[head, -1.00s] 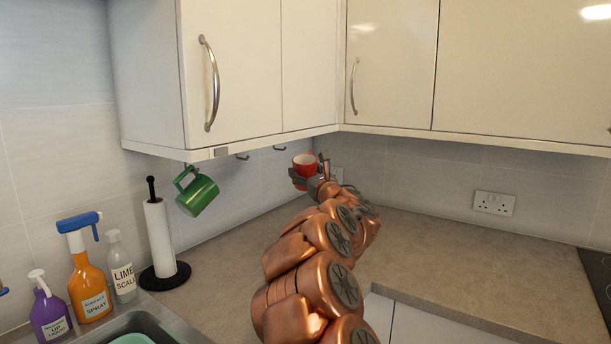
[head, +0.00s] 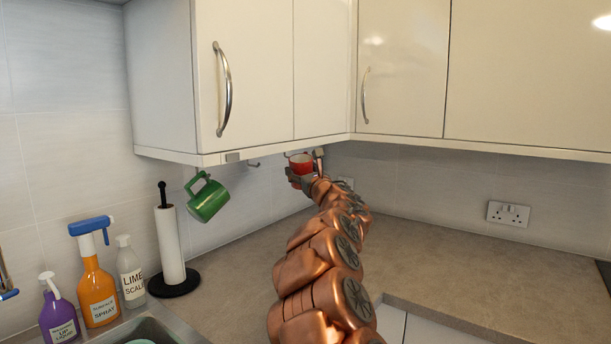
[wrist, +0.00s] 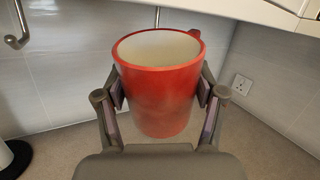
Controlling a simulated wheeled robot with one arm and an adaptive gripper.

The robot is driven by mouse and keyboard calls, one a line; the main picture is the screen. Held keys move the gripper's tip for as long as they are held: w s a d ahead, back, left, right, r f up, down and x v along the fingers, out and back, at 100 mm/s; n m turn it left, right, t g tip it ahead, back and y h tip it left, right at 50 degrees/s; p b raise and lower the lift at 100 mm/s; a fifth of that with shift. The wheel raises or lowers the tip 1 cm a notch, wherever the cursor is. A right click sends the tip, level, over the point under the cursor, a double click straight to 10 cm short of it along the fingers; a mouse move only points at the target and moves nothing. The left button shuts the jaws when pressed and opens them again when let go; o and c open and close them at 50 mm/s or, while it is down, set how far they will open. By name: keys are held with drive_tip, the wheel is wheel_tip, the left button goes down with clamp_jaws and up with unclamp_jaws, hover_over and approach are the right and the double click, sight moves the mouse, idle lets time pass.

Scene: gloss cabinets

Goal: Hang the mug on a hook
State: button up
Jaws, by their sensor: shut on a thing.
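A red mug (head: 301,164) with a pale inside is held upright in my gripper (head: 305,178), under the wall cabinet near the corner. In the wrist view the red mug (wrist: 160,90) sits between both fingers of my gripper (wrist: 161,92), which press its sides. Its handle shows at the far right of the rim. A green mug (head: 208,200) hangs tilted from a hook under the cabinet. A bare hook (head: 253,164) is to its right, and a hook also shows at upper left in the wrist view (wrist: 18,38). The hook area just behind the red mug is partly hidden.
The cabinet underside (head: 240,155) is close above the mug. A paper towel holder (head: 170,245) stands on the counter (head: 235,265) at left, beside spray bottles (head: 97,290) and the sink. The counter to the right is clear.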

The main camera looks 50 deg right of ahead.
drive_tip(key=w+b, duration=0.3)
drive_tip(key=w, duration=0.3)
drive_tip(key=shift+a+f, duration=0.3)
drive_tip(key=shift+f, duration=0.05)
idle(0.3)
drive_tip(key=shift+w+a, duration=0.1)
drive_tip(key=shift+w, duration=0.1)
idle(0.5)
drive_tip(key=o, duration=1.3)
drive_tip(key=shift+a, duration=0.1)
drive_tip(key=o, duration=0.3)
drive_tip(key=shift+o, duration=0.2)
drive_tip(key=shift+s, duration=0.1)
drive_tip(key=v, duration=1.2)
